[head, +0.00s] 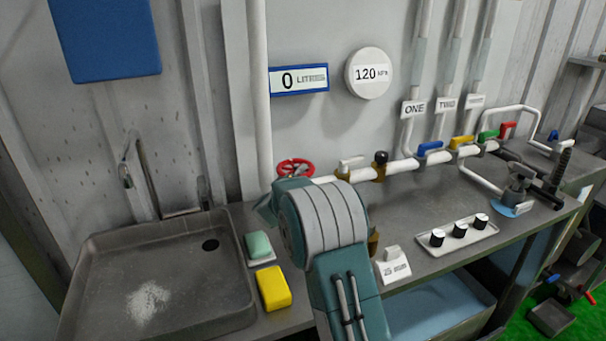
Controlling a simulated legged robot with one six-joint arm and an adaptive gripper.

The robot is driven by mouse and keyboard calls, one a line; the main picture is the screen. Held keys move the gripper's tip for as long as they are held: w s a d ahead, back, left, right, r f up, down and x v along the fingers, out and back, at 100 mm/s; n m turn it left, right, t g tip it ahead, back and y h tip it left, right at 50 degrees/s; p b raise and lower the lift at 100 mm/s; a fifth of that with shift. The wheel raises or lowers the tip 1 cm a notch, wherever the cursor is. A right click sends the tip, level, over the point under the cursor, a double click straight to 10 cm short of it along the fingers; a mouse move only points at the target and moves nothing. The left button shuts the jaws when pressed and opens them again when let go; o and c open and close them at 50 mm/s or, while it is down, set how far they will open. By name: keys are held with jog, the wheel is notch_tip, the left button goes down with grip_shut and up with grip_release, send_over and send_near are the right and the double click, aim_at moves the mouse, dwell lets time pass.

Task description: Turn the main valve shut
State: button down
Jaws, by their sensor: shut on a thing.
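A red handwheel (295,168) sits at the left part of the white pipe (402,166), by the foot of the tall white upright pipe. No label on it can be read, so I cannot confirm that it is the main valve. My teal and grey arm rises in front of the counter, and its upper end overlaps the lower edge of the wheel in the picture. My gripper's fingers are hidden behind the arm, so their contact with the wheel does not show. The wall display (299,79) reads 0 litres and the round gauge (369,73) reads 120.
Coloured lever valves, among them a blue one (429,147), line the pipe to the right. A tray with black knobs (457,238) and a white "25 mm" block (393,268) stand on the counter. A sink (100,255), green soap (258,244) and yellow sponge (273,288) lie left of my arm.

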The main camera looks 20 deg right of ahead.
jog(key=shift+a+f, duration=0.1)
jog(key=shift+f, duration=0.35)
jog(key=c, duration=0.6)
grip_release()
jog(key=shift+o, duration=0.2)
jog(key=shift+r, duration=0.15)
jog(key=shift+r, duration=0.1)
jog(key=shift+a, duration=0.15)
jog(key=v, duration=1.2)
jog(key=shift+w, duration=0.1)
